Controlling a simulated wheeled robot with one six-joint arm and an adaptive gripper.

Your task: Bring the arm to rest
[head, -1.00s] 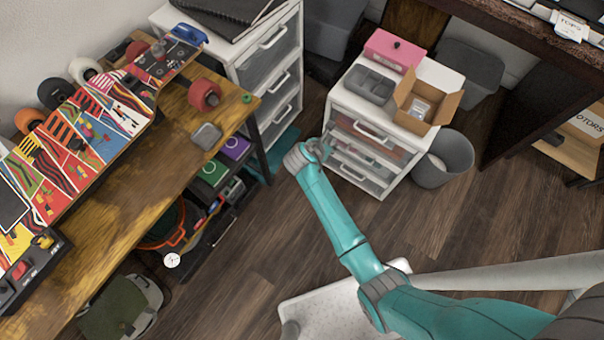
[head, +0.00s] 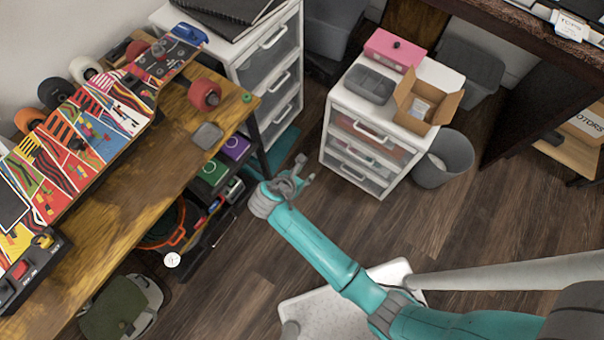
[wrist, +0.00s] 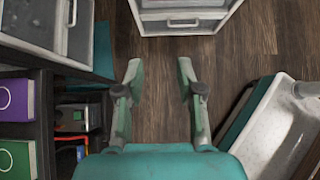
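My gripper (head: 304,174) shows in the head view at the end of my teal arm, above the floor between the workbench and the small white drawer unit. In the wrist view my gripper (wrist: 160,82) has its two fingers spread apart, with only bare wooden floor visible between them. It is open and empty. It touches nothing that I can see.
The workbench (head: 150,195) with a colourful board (head: 75,150) stands at the left. Shelves under it hold purple and green boxes (head: 212,172). The white drawer unit (head: 335,115) and a grey bin (head: 443,160) stand to the right. The floor (head: 240,270) between is clear.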

